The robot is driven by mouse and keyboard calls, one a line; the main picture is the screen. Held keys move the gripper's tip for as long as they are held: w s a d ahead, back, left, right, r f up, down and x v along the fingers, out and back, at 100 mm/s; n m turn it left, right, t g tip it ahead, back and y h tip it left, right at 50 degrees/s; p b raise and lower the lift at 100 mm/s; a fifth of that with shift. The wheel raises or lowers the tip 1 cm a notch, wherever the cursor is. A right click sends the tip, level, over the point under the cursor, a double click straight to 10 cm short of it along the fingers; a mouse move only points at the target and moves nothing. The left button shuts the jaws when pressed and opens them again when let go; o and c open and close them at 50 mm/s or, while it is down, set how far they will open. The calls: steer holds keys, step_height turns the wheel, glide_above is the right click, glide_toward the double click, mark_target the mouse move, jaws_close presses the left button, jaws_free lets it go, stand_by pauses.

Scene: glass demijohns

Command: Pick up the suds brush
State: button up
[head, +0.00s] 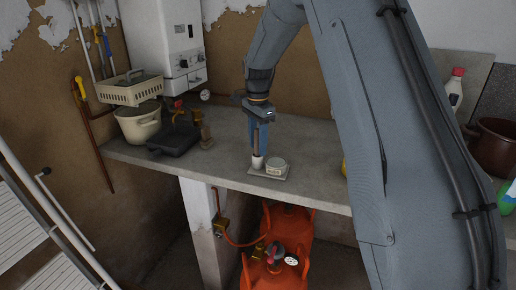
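My gripper (259,143) points straight down over the grey counter, with its blue-grey fingers low near a small white cup-like thing (257,162). A thin brown upright piece (256,140), perhaps the handle of the suds brush, shows at the fingers and runs down toward the white thing. I cannot tell whether the white thing is a cup or the brush's own head. The fingers hide part of it, and I cannot tell whether they touch or grip the handle.
A small pale tub (277,167) stands close to the right on a grey tray (267,176). A black pan (174,139), cream pot (138,122) and brass-coloured fitting (206,135) stand left. Orange gas cylinders (284,232) are below the counter (225,160). My arm hides the counter's right part.

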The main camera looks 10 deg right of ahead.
jaws_close()
steer(key=shift+r, duration=0.1)
step_height(320, 180, up, 10)
steer(key=b, duration=0.3)
